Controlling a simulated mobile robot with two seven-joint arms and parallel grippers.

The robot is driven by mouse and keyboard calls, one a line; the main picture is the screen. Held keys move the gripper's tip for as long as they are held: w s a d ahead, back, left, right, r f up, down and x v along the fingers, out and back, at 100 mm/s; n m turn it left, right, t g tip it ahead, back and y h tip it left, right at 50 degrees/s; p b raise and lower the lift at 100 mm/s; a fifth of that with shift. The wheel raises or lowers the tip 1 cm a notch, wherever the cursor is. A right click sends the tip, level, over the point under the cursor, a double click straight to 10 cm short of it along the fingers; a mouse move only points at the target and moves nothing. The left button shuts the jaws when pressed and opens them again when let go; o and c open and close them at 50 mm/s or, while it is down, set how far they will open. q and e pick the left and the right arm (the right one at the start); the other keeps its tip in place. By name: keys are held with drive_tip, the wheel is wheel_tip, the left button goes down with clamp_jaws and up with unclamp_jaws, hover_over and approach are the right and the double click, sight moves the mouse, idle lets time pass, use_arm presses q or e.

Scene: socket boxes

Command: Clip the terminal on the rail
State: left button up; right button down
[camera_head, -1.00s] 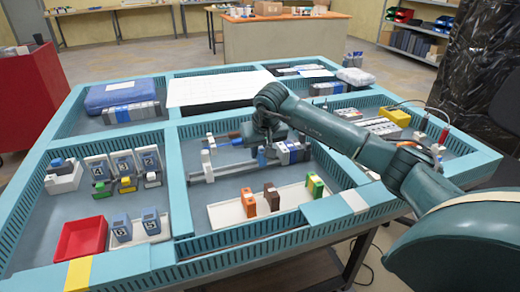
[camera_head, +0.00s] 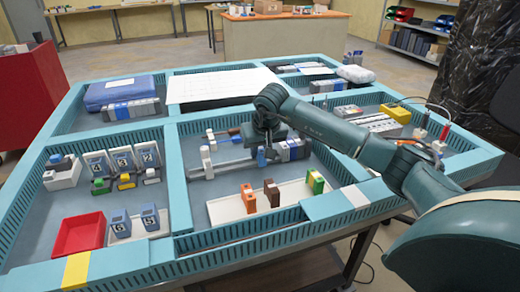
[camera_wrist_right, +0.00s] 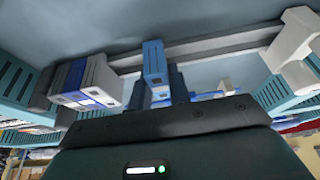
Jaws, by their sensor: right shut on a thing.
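My right gripper (camera_head: 262,150) points down over the middle compartment and is shut on a blue terminal (camera_head: 261,157). In the right wrist view the same terminal (camera_wrist_right: 154,62) stands between my dark fingers (camera_wrist_right: 165,88). The grey rail (camera_head: 232,165) runs across this compartment, and it also shows in the right wrist view (camera_wrist_right: 220,43). The held terminal is at the rail, between a row of grey and blue terminals (camera_head: 293,150) and a white end piece (camera_head: 207,163). I cannot tell whether it is seated on the rail. My left gripper is not in view.
A white tray (camera_head: 228,209) with orange, brown and green blocks lies in front of the rail. A red bin (camera_head: 79,236) and several numbered blue-grey blocks are in the left compartment. Teal divider walls (camera_head: 178,180) surround the compartments. My right arm hides part of the right side.

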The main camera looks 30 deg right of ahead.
drive_tip(key=shift+f, duration=0.2)
drive_tip(key=c, duration=1.4)
unclamp_jaws()
drive_tip(key=shift+o, duration=0.8)
drive_tip(key=shift+s, duration=0.1)
drive_tip(key=shift+d, duration=0.1)
drive_tip(key=shift+c, duration=0.4)
drive_tip(key=o, duration=0.4)
drive_tip(key=shift+d, duration=0.1)
